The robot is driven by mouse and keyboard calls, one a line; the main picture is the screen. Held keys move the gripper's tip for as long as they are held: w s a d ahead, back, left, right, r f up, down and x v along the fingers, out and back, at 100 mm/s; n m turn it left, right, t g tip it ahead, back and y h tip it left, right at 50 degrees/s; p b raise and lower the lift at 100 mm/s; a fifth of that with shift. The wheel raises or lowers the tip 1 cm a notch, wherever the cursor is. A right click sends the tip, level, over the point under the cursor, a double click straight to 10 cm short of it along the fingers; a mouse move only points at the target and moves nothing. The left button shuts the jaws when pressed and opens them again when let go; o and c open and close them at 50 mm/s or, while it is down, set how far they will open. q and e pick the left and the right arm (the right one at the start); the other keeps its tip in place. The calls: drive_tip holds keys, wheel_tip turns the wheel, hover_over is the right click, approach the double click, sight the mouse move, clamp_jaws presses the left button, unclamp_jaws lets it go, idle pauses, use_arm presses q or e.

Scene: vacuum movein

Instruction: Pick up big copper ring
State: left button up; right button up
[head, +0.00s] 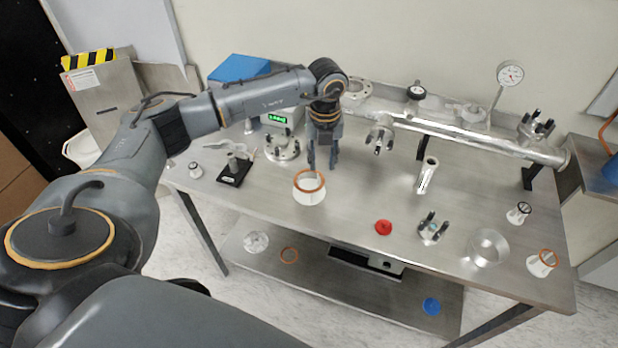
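A big copper ring (310,173) rests on top of a white round stand (309,196) near the middle of the steel table. My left gripper (322,168) points down right over the ring's far side. Its two fingers look a little apart, with the tips close to the ring. I cannot tell whether they touch it. A smaller copper-coloured ring (548,258) leans on a white stand at the right end of the table. My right gripper is not in view.
A metal tube assembly (470,136) with a dial gauge (510,75) runs along the back right. A flanged part (283,150) and a black-based holder (235,171) stand left of the ring. A red cap (383,227) lies right of it.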

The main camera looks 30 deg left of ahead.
use_arm(q)
drive_tip(key=shift+f, duration=0.3)
wheel_tip(320, 180, down, 4)
drive_tip(key=shift+w+d+r+p, duration=0.1)
drive_tip(key=shift+w+p, duration=0.05)
drive_tip(key=shift+p, duration=0.85)
drive_tip(key=shift+f, duration=0.45)
drive_tip(key=shift+f, duration=0.2)
clamp_jaws()
